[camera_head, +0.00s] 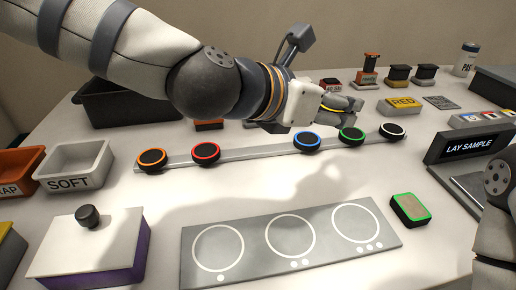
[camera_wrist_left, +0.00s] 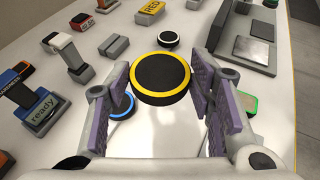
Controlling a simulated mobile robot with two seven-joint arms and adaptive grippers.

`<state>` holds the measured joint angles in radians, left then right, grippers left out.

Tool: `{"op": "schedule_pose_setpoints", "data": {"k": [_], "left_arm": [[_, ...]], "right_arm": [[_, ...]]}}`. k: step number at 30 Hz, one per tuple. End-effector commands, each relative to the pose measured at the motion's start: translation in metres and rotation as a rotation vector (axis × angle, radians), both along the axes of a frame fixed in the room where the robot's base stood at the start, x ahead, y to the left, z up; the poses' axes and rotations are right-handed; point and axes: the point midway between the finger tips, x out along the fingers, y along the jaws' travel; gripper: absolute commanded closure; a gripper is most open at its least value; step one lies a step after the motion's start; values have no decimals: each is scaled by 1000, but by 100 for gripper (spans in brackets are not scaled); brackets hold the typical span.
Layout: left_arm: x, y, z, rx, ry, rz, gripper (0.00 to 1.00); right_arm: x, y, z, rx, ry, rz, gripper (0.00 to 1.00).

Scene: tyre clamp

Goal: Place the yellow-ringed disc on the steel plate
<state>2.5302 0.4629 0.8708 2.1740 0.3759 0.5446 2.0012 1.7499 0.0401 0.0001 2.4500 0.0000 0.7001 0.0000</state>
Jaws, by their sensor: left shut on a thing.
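The yellow-ringed disc (camera_wrist_left: 160,78) is black with a yellow rim. It sits between the purple finger pads of my left gripper (camera_wrist_left: 160,90), which is shut on it. In the head view my left gripper (camera_head: 340,108) is above the back of the table, behind the rail of discs, and its fingers mostly hide the disc. The steel plate (camera_wrist_left: 252,49) lies in front of the dark "LAY SAMPLE" display (camera_head: 468,145), apart from the held disc. In the head view my right arm partly covers that stand at the right edge; my right gripper is not in view.
A pale rail (camera_head: 250,153) holds orange, red, blue, green and white-ringed discs, with a gap between red and blue. A grey board (camera_head: 265,242) with three white circles lies in front.

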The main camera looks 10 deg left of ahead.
Motion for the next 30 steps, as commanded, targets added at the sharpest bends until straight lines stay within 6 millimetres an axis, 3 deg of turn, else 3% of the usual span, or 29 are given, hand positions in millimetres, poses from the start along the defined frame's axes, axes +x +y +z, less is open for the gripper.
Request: {"op": "schedule_pose_setpoints", "data": {"k": [4, 10, 15, 20, 24, 30], "left_arm": [[7, 23, -11, -3, 5, 7, 79], [24, 86, -41, -4, 6, 9, 79], [33, 117, -82, -3, 13, 6, 79], [36, 131, -98, -3, 9, 5, 79], [37, 136, -125, -1, 12, 3, 79], [37, 136, -127, 0, 0, 1, 79]], "right_arm": [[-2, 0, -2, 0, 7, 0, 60], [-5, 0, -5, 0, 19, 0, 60], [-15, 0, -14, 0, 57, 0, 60], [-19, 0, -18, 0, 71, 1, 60], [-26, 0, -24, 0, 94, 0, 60], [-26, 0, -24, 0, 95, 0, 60]]}}
